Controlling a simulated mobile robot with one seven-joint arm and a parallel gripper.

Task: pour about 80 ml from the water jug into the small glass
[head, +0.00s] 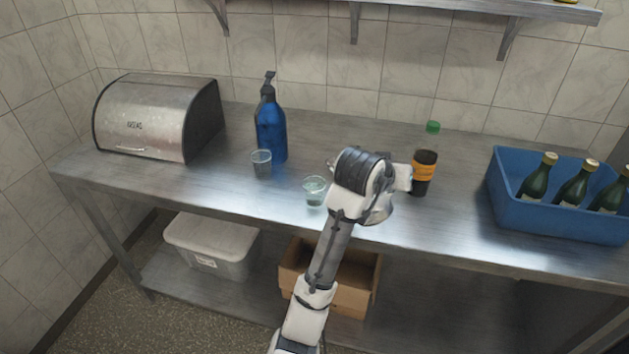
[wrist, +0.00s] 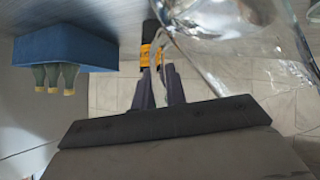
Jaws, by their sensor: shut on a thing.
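The clear water jug (wrist: 215,25) fills the top right of the wrist view, close to the camera. My gripper (wrist: 162,72) is shut on it, apparently at its handle. In the head view my wrist covers most of the jug, and only a clear edge shows below it, so its exact tilt is hard to tell. A small clear glass (head: 314,191) stands upright on the steel counter, just left of my wrist, with pale greenish liquid in it. Another glass (head: 261,163), greyish, stands further left and looks empty.
A blue pump bottle (head: 270,130) stands behind the grey glass, and a metal bread bin (head: 158,115) is at left. A dark bottle with an orange label (head: 424,173) stands close right of my wrist. A blue crate (head: 535,213) with green bottles is at right.

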